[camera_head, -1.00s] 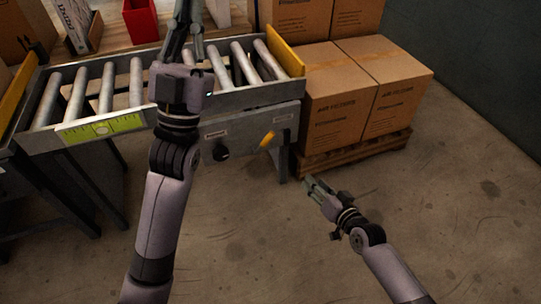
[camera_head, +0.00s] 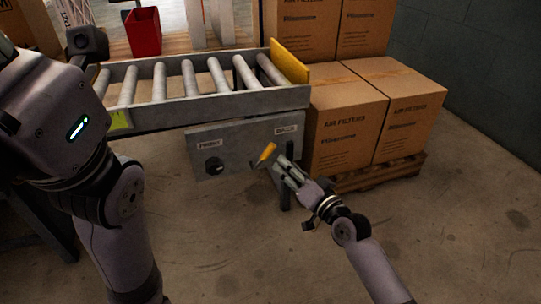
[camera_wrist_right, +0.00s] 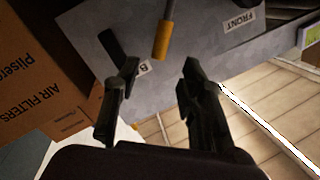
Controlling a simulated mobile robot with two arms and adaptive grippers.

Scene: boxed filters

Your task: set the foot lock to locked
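A grey panel (camera_head: 235,150) under the roller conveyor bears a yellow-handled lever (camera_head: 267,152) near the label BACK, and a black knob (camera_head: 213,166) under the label FRONT. No part is marked as the foot lock. The lever's handle tilts up to the right in the head view. My right gripper (camera_head: 273,165) is open and empty, close to the lever. In the right wrist view, the handle (camera_wrist_right: 163,38) lies just beyond the gap between the fingertips (camera_wrist_right: 160,68); I see no clear contact. My left arm fills the left side, its fingers out of sight.
The roller conveyor (camera_head: 205,108) stands above the panel, with a yellow end plate (camera_head: 289,60) at right. Air filter cartons (camera_head: 345,120) sit on a pallet (camera_head: 375,178) to the right. A red bin (camera_head: 143,32) stands behind. The floor in front is clear.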

